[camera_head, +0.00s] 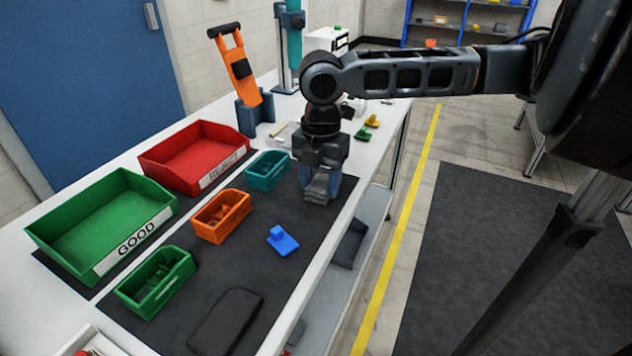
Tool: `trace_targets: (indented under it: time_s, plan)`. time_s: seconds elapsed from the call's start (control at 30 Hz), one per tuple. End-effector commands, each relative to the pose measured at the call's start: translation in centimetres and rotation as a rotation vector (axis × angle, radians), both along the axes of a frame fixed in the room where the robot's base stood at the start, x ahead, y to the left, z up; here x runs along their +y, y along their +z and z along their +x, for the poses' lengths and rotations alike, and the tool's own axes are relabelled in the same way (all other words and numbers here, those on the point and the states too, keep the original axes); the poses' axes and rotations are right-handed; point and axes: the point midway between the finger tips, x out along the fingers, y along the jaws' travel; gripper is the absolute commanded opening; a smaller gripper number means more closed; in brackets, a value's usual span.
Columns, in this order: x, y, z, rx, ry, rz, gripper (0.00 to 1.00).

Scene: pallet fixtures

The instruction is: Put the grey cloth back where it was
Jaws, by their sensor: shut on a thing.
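My gripper (321,172) points down over the far right part of the dark mat on the workbench. It is shut on the grey cloth (317,188), which hangs folded below the fingers. The cloth's lower end is close to the mat; I cannot tell whether it touches. A blue thing (335,184) shows just behind the cloth and is mostly hidden by it and the gripper.
Teal (267,170), orange (222,215) and green (156,280) small bins stand left of my gripper. Larger REJECT (195,157) and GOOD (104,222) bins stand further left. A blue part (283,241) and a dark flat thing (227,322) lie on the mat (262,275).

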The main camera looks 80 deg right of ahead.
Motion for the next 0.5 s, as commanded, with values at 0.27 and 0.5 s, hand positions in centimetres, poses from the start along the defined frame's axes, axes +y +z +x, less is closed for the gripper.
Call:
trace_targets:
  time_s: [0.27, 0.5]
  plan:
    - [0.00, -0.36, 0.02, 0.000, 0.000, 0.000, 0.61]
    - [0.00, -0.36, 0.02, 0.000, 0.000, 0.000, 0.78]
